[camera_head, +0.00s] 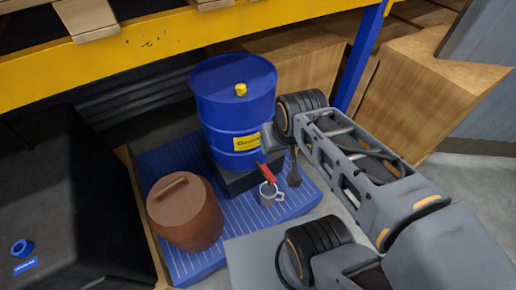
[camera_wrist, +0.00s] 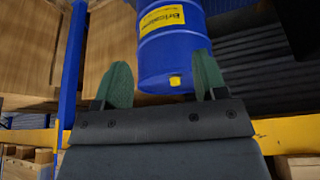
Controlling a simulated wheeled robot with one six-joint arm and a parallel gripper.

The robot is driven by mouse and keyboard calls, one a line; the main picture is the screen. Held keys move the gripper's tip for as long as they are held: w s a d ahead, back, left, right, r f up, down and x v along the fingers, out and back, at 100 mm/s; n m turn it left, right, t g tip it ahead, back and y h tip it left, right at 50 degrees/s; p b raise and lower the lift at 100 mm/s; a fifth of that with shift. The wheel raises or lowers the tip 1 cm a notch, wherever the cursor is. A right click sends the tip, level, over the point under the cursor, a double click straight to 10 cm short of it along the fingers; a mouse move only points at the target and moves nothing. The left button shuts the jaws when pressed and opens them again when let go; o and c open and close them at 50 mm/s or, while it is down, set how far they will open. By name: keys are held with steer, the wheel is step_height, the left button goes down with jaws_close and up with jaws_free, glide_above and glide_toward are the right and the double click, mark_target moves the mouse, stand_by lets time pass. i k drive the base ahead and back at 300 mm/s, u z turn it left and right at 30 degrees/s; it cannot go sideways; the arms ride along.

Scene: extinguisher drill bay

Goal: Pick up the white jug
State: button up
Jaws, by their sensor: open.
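A small whitish-grey jug (camera_head: 268,196) with a handle on its right side stands on the blue ribbed mat (camera_head: 226,238) in the head view. A red object (camera_head: 266,173) rises at its rim; I cannot tell if it is inside or behind it. My gripper (camera_wrist: 160,72) shows in the wrist view with its two green-padded fingers wide apart and nothing between them. In the head view, my wrist is above and right of the jug, apart from it, and the fingers are hard to make out. The jug is not in the wrist view.
A blue drum (camera_head: 237,115) with a yellow cap stands on a dark block (camera_head: 233,180) behind the jug. A brown lidded pot (camera_head: 184,212) stands to its left. A yellow beam (camera_head: 150,38) crosses above. Wooden crates (camera_head: 432,85) stand behind my arm. A black box (camera_head: 60,200) is at left.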

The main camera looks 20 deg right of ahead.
mark_target(268, 195)
steer(key=z, duration=0.05)
steer(key=k, duration=0.5)
steer(key=u, duration=3.15)
steer(key=k, duration=1.25)
steer(key=z, duration=1.35)
steer(key=i, duration=0.5)
steer(key=u, duration=0.05)
